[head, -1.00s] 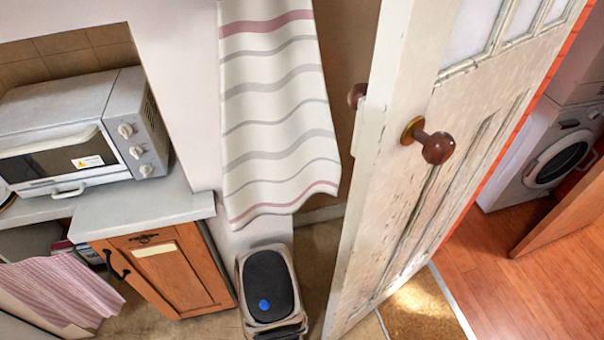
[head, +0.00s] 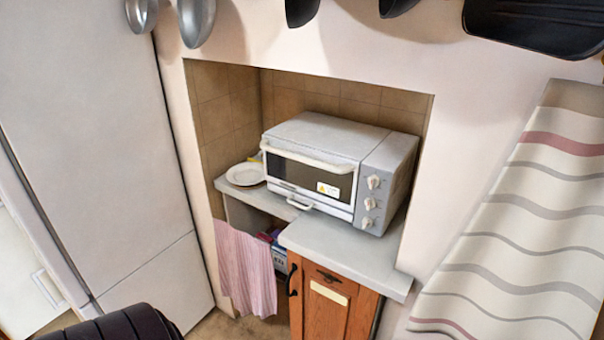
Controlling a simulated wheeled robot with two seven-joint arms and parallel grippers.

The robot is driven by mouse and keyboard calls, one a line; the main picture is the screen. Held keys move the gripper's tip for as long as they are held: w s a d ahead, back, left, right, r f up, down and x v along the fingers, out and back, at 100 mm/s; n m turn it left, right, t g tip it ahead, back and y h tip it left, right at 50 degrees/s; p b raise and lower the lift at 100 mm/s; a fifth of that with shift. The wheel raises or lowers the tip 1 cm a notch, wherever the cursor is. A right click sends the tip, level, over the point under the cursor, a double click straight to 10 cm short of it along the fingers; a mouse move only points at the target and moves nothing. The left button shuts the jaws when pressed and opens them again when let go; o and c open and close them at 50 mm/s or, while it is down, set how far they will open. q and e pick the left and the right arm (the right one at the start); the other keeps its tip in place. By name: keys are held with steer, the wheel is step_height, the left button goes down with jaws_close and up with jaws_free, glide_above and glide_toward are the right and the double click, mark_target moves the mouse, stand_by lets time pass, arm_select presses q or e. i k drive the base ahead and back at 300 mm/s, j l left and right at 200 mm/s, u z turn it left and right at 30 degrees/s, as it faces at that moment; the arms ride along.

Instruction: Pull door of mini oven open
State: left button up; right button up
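The mini oven (head: 325,140) is a light grey box on a counter in a tiled alcove, in the middle of the head view. Its door (head: 308,178) has a dark glass window with a small warning label and looks shut. A white bar handle (head: 305,157) runs along the door's top edge. A smaller white handle (head: 300,205) sticks out low at the front, below the door. Several knobs (head: 372,203) sit in a column on the panel right of the door. Neither of my grippers is in view.
A white plate (head: 246,174) lies left of the oven. The counter (head: 345,245) has bare room in front of it. A wooden cabinet (head: 325,307) and pink striped cloth (head: 246,267) are below. A tall white fridge (head: 95,130) stands left; dark pans (head: 535,22) hang above.

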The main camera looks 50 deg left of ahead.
mark_target(303, 169)
steer(key=u, duration=1.4)
